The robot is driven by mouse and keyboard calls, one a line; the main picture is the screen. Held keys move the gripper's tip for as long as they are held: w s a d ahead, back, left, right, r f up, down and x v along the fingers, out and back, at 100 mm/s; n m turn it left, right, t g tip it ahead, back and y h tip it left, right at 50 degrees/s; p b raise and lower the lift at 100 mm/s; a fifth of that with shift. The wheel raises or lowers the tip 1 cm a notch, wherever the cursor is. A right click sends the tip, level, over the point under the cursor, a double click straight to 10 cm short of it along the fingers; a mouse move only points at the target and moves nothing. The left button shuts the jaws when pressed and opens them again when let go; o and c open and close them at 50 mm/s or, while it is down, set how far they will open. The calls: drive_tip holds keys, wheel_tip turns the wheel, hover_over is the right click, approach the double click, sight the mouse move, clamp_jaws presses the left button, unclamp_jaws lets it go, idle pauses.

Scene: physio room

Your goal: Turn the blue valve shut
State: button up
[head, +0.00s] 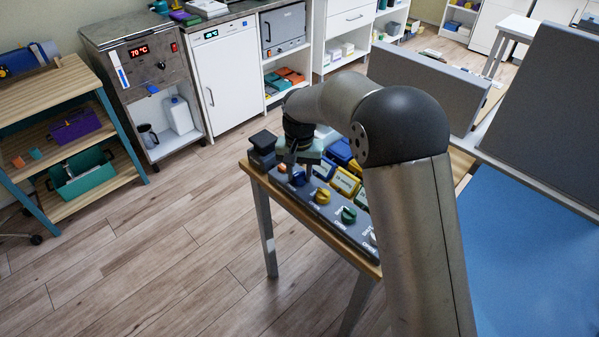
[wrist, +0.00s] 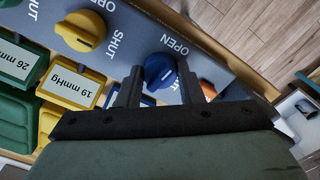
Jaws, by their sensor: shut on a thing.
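The blue valve (wrist: 160,68) is a round knob with a raised ridge on a grey panel (wrist: 213,62). In the head view the blue valve (head: 298,179) is partly covered by my gripper (head: 296,166). In the wrist view the two dark fingers of my gripper (wrist: 160,84) stand on either side of the knob, shut on it. White OPEN and SHUT lettering is printed beside the knob. I cannot tell exactly which way the ridge points, as the fingers hide part of it.
A green knob (head: 349,215) is further along. A yellow box (wrist: 70,88) reads 19 mmHg, a green box (wrist: 17,64) 26 mmHg. The wooden floor (head: 190,235) is clear.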

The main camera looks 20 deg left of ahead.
sight(299, 174)
drive_tip(key=m, duration=0.8)
drive_tip(key=m+p, duration=0.1)
drive_tip(key=m, duration=0.3)
drive_tip(key=shift+m+p, duration=0.5)
drive_tip(key=shift+m, duration=1.6)
drive_tip(key=o, duration=1)
drive_tip(key=shift+c, duration=0.2)
wheel_tip(299, 174, up, 18)
drive_tip(key=shift+f, duration=0.25)
